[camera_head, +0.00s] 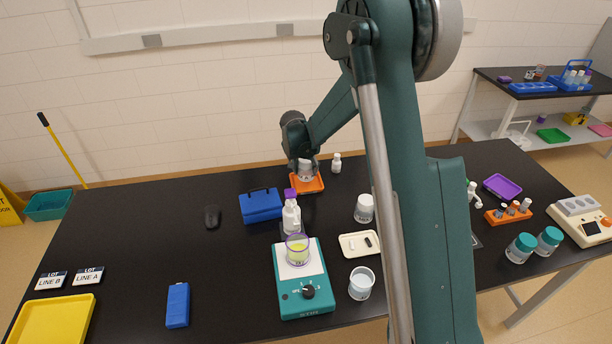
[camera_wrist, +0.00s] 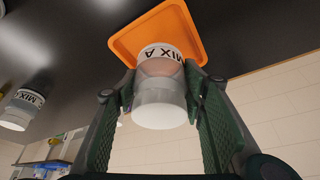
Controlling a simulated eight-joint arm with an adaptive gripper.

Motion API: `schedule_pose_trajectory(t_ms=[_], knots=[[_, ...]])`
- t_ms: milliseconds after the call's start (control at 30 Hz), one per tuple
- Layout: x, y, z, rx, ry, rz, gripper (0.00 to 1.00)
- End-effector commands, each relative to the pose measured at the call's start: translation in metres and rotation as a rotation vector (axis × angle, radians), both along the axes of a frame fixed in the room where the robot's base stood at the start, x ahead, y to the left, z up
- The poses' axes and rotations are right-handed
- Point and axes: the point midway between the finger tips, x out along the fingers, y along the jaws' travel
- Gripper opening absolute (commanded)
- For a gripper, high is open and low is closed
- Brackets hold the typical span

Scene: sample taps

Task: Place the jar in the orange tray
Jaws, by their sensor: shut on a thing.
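A clear-white jar (camera_wrist: 160,100) labelled "MIX A" is between my gripper's two green finger pads in the wrist view. My gripper (camera_wrist: 159,84) is shut on its sides. The orange tray (camera_wrist: 122,45) lies just beyond the jar's labelled end. In the head view, my gripper (camera_head: 304,164) is at the back of the black table, over the orange tray (camera_head: 313,187). The jar (camera_head: 305,175) shows there, partly hidden by the gripper. I cannot tell whether the jar touches the tray floor.
A small white bottle (camera_head: 337,163) stands right of the tray. A blue case (camera_head: 261,206) and a purple-capped bottle (camera_head: 291,217) stand in front. Another white jar (camera_head: 364,208) is to the right; it also shows in the wrist view (camera_wrist: 18,112). The table's back left is clear.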

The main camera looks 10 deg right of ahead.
Motion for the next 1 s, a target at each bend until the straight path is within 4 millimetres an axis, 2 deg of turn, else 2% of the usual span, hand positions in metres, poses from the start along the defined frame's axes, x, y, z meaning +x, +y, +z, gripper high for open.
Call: schedule_pose_trajectory(t_ms=[167,500,1000], knots=[[0.000,0.000,-0.004,0.000,0.000,0.000,0.29],[0.000,0.000,-0.035,0.000,0.000,0.000,0.29],[0.000,0.000,-0.041,0.000,0.000,0.000,0.29]])
